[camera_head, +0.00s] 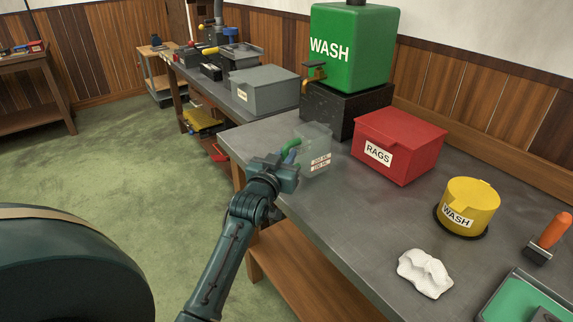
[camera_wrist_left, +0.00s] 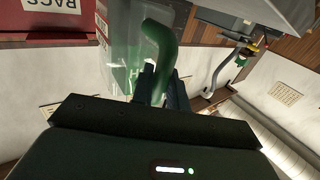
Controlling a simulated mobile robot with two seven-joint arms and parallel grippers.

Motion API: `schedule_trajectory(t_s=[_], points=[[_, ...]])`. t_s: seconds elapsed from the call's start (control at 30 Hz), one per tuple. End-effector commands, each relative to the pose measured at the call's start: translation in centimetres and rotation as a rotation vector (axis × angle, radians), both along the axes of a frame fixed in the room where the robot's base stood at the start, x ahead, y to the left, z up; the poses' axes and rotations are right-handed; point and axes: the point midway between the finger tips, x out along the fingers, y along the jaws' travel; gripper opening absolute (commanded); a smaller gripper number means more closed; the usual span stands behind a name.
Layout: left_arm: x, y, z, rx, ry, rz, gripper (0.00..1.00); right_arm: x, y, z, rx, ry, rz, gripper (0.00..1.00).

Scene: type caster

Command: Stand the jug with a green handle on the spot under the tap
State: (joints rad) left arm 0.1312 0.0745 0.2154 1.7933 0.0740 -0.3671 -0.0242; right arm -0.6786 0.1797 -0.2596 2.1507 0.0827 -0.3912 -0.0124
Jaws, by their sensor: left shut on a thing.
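The clear jug (camera_head: 316,146) stands near the bench's front left corner, below and in front of the tap. Its green handle (camera_head: 291,146) faces my left gripper (camera_head: 287,166), which is shut on it. The left wrist view shows the green handle (camera_wrist_left: 160,48) between the fingers (camera_wrist_left: 158,82), with the clear jug wall (camera_wrist_left: 118,50) beyond it. The brass tap (camera_head: 315,71) sticks out from the green WASH tank (camera_head: 352,45), above the jug's back left. I cannot tell whether the jug's base touches the bench. The spot under the tap is not clearly visible. My right gripper is out of view.
The tank stands on a black block (camera_head: 340,108). To the right are a red RAGS box (camera_head: 410,135), a yellow WASH tub (camera_head: 475,200), a white cloth (camera_head: 425,273) and an orange-handled tool (camera_head: 553,232). The bench (camera_head: 350,225) is bare in front of the red box.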

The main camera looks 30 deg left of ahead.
Motion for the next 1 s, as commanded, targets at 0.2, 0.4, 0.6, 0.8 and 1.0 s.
schedule_trajectory(t_s=[0.2,0.4,0.6,0.8,1.0], points=[[0.0,0.0,-1.8,0.000,-0.001,-0.001,0.00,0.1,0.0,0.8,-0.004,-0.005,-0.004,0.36],[0.0,0.0,-1.9,0.000,-0.002,-0.001,0.00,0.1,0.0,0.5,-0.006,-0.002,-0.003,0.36],[0.0,0.0,-2.2,0.001,-0.001,-0.001,0.19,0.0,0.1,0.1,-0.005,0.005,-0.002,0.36],[0.0,0.0,-2.2,0.001,-0.001,-0.001,0.35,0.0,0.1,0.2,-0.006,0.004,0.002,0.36],[0.0,0.0,-2.2,0.001,-0.001,0.000,0.37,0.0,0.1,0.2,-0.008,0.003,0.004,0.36]])
